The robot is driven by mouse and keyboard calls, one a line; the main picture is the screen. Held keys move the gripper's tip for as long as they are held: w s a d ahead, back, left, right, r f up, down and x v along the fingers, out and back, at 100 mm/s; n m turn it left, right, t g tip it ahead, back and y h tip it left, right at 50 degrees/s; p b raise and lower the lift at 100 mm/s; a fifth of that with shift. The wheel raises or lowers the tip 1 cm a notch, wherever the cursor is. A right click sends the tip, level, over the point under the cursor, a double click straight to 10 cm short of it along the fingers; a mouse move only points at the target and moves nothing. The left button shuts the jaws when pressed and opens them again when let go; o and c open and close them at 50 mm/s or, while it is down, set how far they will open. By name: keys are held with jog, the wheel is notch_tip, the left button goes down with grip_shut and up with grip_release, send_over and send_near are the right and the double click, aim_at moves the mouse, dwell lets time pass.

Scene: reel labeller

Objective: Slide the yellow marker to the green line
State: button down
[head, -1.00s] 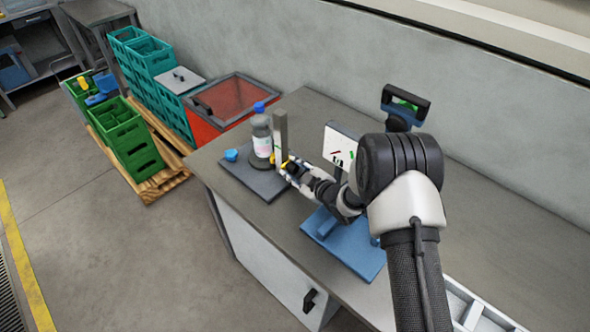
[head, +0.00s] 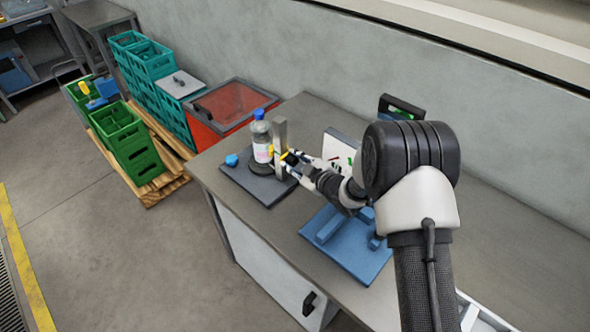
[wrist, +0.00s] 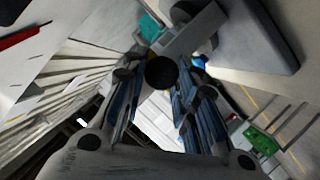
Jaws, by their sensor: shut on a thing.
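The yellow marker (head: 285,154) sits on an upright grey post (head: 280,133) beside a bottle, on a dark base plate (head: 238,177). My gripper (head: 291,158) reaches the post from the right in the head view and is shut on the marker's dark knob. In the wrist view the round black knob (wrist: 161,73) lies between my fingertips, with the grey post (wrist: 190,38) just beyond it. I cannot make out a green line on the post. The gripper hides part of the marker.
A blue stand (head: 355,250) is below my arm, with a white panel (head: 334,148) behind. A red-lidded box (head: 232,105) adjoins the bench.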

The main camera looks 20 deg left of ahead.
notch_tip(320, 180, up, 2)
jog(key=shift+w+a, duration=0.1)
jog(key=shift+w, duration=0.05)
jog(key=c, duration=1.5)
grip_release()
jog(key=shift+f, duration=0.15)
jog(key=shift+o, duration=1.3)
jog(key=shift+a+f, duration=0.15)
jog(key=shift+s+d, duration=0.3)
jog(key=shift+d, duration=0.25)
jog(key=v, duration=1.1)
